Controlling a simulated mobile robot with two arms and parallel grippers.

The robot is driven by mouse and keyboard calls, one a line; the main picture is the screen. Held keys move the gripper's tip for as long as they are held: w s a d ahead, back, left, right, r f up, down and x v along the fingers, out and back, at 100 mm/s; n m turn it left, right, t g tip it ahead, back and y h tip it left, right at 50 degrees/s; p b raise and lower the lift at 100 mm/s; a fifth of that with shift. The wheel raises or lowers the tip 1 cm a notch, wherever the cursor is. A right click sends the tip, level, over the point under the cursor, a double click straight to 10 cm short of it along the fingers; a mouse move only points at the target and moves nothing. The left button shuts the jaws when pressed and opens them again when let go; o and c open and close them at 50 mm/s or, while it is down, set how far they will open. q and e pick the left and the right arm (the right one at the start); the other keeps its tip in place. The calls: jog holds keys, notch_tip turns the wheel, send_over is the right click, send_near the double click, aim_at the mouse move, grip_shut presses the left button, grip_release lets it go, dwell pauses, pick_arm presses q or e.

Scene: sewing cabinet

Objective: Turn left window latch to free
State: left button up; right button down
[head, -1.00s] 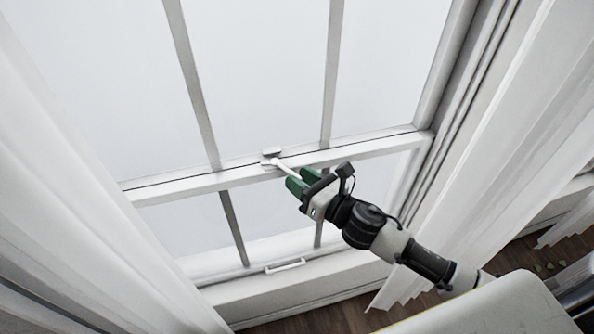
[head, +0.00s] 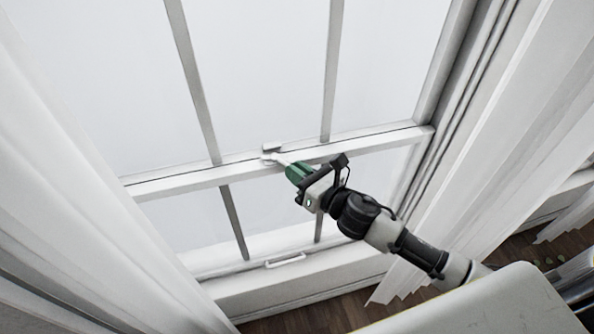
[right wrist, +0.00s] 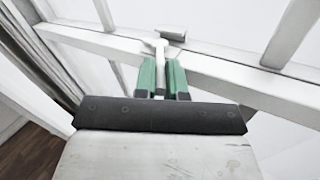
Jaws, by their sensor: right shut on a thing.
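The window latch (head: 271,152) is a small white piece on the meeting rail of the sash window, with a lever pointing right toward my arm. It also shows in the right wrist view (right wrist: 160,46), where its lever runs down between the green fingers. My right gripper (head: 297,172) has green fingertips and is shut on the latch lever, just in front of the rail. In the right wrist view the fingers (right wrist: 162,80) lie on both sides of the lever. My left gripper is not in view.
The meeting rail (head: 190,181) crosses the window. A white handle (head: 286,260) sits on the lower sash. White curtains hang at the left (head: 75,190) and right (head: 490,150). A pale rounded surface (head: 490,305) is at the lower right.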

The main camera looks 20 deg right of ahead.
jog(key=n+g+y, duration=0.1)
jog(key=w+d+n+y+b, duration=0.1)
jog(key=shift+d+f+g+y, duration=0.1)
jog(key=shift+g+y, duration=0.2)
jog(key=shift+g, duration=0.1)
jog(key=shift+d+n+g+y+b, duration=0.15)
jog(key=shift+n+g+y+b, duration=0.15)
jog(key=shift+n+g+y, duration=0.15)
jog(key=c, duration=1.2)
grip_release()
jog(key=shift+r, duration=0.2)
